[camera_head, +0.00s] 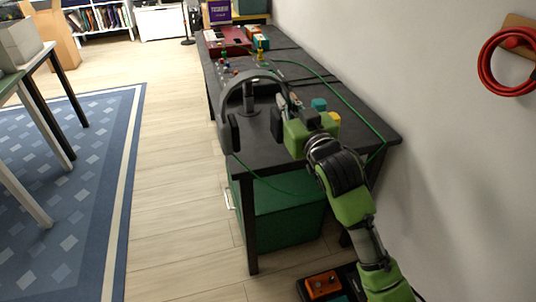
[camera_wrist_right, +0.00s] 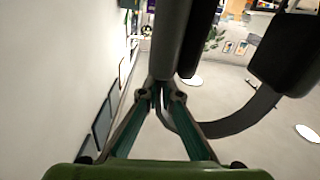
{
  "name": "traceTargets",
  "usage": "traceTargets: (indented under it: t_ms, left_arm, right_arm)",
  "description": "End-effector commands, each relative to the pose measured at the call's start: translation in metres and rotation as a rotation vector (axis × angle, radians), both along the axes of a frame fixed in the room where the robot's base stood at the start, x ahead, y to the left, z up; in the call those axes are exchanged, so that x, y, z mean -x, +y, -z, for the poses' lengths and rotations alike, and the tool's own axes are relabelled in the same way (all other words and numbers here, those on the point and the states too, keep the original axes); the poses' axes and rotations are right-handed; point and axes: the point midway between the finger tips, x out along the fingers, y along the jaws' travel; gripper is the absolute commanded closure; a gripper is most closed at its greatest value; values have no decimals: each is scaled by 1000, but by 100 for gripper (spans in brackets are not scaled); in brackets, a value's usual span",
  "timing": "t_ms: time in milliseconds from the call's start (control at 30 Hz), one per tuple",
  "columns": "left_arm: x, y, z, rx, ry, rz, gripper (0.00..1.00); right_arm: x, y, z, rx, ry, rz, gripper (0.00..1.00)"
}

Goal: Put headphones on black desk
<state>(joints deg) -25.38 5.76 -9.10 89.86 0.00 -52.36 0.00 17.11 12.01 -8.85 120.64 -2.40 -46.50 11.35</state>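The headphones (camera_head: 223,101) show in the head view as a grey arched band with two dark ear cups, in front of the black desk (camera_head: 285,65) near its left edge. One cup overlaps that edge in the picture. My right gripper (camera_head: 284,103) is closed at the band's right side, near the other cup. In the right wrist view the gripper fingers (camera_wrist_right: 182,45) are close together. The headphones' band (camera_wrist_right: 240,118) curves behind them to a dark cup at upper right. The pinch itself is partly hidden. My left gripper is not in view.
A dark post (camera_head: 250,97) stands behind the band. Teal (camera_head: 319,104) and yellow (camera_head: 335,117) blocks lie beside my right gripper. A green cable (camera_head: 340,90) runs along the wall side. A red case (camera_head: 228,40) and small items occupy the desk's far part.

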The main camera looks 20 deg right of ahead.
Motion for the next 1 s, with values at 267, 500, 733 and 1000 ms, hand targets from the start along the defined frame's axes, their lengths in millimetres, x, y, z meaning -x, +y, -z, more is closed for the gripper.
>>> traceTargets:
  t_ms: [267, 500, 733, 1000]
  left_arm:
    - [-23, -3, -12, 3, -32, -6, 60]
    - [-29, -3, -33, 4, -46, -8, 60]
    - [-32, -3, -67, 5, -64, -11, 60]
    - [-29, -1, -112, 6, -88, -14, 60]
  right_arm:
    - [-37, -21, -13, 8, -4, 20, 100]
    - [-60, -34, -10, 7, 4, 25, 100]
    - [-110, -56, 15, 9, 3, 27, 100]
    - [-153, -73, 59, 7, 2, 25, 100]
